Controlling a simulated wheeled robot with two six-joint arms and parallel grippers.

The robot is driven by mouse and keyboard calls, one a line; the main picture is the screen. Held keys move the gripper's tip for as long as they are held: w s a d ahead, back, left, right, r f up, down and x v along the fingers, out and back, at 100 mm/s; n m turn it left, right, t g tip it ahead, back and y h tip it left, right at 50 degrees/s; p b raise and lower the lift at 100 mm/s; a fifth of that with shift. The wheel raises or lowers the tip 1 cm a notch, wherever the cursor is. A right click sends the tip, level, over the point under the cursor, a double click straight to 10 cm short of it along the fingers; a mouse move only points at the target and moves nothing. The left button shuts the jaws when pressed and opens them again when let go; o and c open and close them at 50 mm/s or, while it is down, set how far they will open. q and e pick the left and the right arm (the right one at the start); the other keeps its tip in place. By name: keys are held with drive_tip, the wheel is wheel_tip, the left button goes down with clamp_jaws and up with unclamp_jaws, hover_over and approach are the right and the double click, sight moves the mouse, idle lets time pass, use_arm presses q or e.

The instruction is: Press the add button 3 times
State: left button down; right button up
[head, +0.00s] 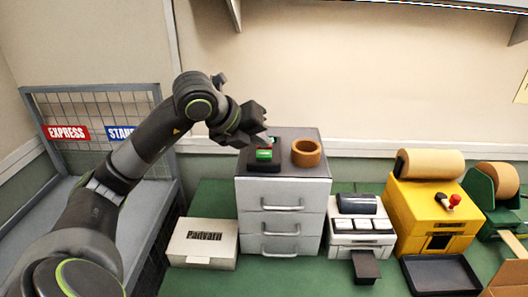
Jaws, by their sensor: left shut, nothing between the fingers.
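My left gripper (264,139) is shut and empty. It reaches in from the left, and its fingertips point down to the right over the top of the grey drawer cabinet (283,190). A small black box with a green button (264,155) sits on the cabinet's top left, just below the fingertips. The fingertips look close above it; I cannot tell whether they touch anything. The gripper partly hides the area behind the box, where another bit of green shows. No "add" lettering is readable. My right gripper is not in view.
A brown ring (305,153) stands on the cabinet, right of the box. A white box (203,243) is left of the cabinet. A white device with keys (360,226), a yellow machine (432,215) and a black tray (440,274) are to the right. A wire cage (95,104) stands at left.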

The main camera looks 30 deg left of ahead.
sight(260, 155)
use_arm(q)
drive_tip(key=shift+r+p, duration=1.55)
drive_tip(key=shift+r, duration=0.95)
